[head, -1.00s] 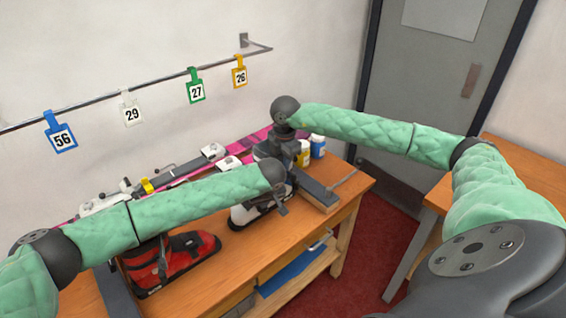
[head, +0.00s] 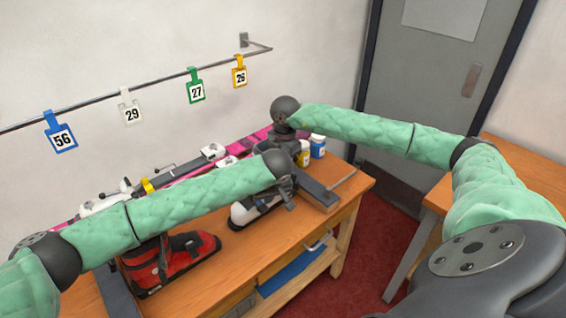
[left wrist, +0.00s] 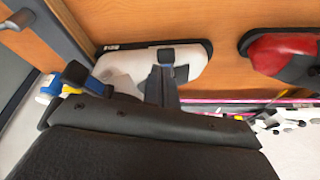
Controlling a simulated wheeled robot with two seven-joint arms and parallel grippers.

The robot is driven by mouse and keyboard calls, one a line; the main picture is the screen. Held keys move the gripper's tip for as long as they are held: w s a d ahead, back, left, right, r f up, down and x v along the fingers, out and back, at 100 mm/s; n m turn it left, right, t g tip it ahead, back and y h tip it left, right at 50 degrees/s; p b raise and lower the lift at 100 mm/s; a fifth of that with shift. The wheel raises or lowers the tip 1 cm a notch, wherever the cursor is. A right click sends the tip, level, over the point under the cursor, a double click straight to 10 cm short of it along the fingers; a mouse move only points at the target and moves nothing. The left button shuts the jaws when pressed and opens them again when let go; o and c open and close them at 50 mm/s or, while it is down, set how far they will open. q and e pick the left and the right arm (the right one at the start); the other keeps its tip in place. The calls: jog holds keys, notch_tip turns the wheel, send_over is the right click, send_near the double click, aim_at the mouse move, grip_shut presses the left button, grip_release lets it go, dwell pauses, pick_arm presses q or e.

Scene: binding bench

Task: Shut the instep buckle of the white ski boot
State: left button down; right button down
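The white ski boot (head: 246,213) stands on the bench in the head view, mostly hidden behind my left forearm and wrist. In the left wrist view the white boot (left wrist: 125,68) shows from above, its toe on the wooden top; I cannot make out the instep buckle or its state. My left gripper (head: 290,200) is over the boot. In the left wrist view its two fingers (left wrist: 120,68) are apart with the boot's white shell beyond them. My right arm reaches in from the right with its wrist (head: 287,108) above the boot's far side; its fingers are hidden.
A red boot (head: 180,262) stands to the left on the bench. A pink ski (head: 252,138) lies along the back. Blue (head: 318,148) and yellow (head: 303,156) bottles stand just right of the boot. A dark bar (head: 318,193) is at the right end. Bare wood lies in front.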

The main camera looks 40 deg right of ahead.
pick_arm(q)
jog(key=v, duration=1.2)
jog(key=shift+a, duration=0.1)
pick_arm(e)
jog(key=c, duration=1.3)
grip_release()
pick_arm(q)
jog(key=shift+f, duration=0.1)
pick_arm(e)
notch_tip(320, 180, up, 6)
jog(key=b, duration=0.3)
jog(key=shift+s+r, duration=0.1)
jog(key=shift+r, duration=0.1)
pick_arm(q)
jog(key=shift+f, duration=1.5)
pick_arm(e)
jog(key=shift+s+r, duration=0.1)
jog(key=shift+r, duration=0.6)
